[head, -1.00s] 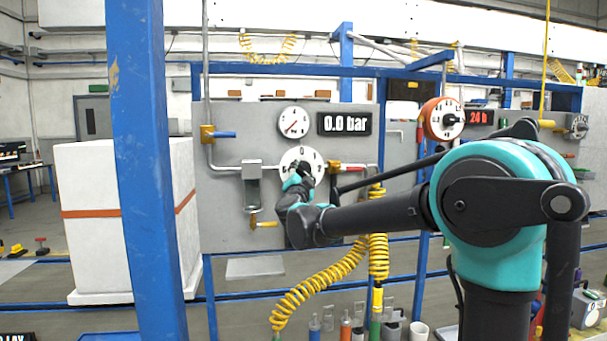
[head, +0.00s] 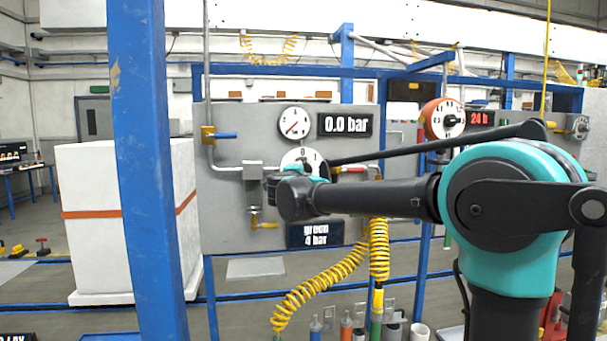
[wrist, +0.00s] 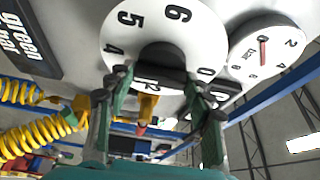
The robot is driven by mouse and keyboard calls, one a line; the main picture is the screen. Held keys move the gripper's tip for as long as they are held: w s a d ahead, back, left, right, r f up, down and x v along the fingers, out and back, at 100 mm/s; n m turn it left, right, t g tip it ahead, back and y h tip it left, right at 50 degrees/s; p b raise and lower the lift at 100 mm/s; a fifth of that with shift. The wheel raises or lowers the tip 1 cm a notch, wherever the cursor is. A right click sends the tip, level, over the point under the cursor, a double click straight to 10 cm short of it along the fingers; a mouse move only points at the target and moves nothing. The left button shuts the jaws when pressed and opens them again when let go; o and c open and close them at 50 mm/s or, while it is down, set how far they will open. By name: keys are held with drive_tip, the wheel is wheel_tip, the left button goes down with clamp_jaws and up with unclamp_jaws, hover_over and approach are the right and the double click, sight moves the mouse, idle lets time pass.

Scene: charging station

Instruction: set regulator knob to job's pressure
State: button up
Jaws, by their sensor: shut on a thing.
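The regulator knob (wrist: 165,55) is dark and sits at the centre of a white numbered dial (wrist: 118,32). My gripper (wrist: 163,86) is shut on the knob, with one finger at each side of it. The head view shows the upper part of the dial (head: 292,156); my wrist covers the rest. The knob's pointer cannot be made out. The pressure display (head: 345,123) reads 0.0 bar. The round gauge (head: 294,122) has a red needle; it also shows in the wrist view (wrist: 265,45). The job sign (head: 315,235) reads "green 4 bar".
A red-handled valve (head: 354,169) is right of the dial, and a yellow-handled valve (head: 264,225) is below left. Yellow coiled hoses (head: 322,287) hang below the panel. A blue post (head: 150,170) stands at left. An orange-rimmed dial (head: 443,118) is at right.

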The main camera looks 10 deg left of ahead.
idle(0.4)
drive_tip(key=o, duration=1.2)
drive_tip(key=shift+c, duration=0.2)
drive_tip(key=s+a, duration=0.1)
drive_tip(key=s, duration=1.1)
drive_tip(key=shift+a, duration=0.15)
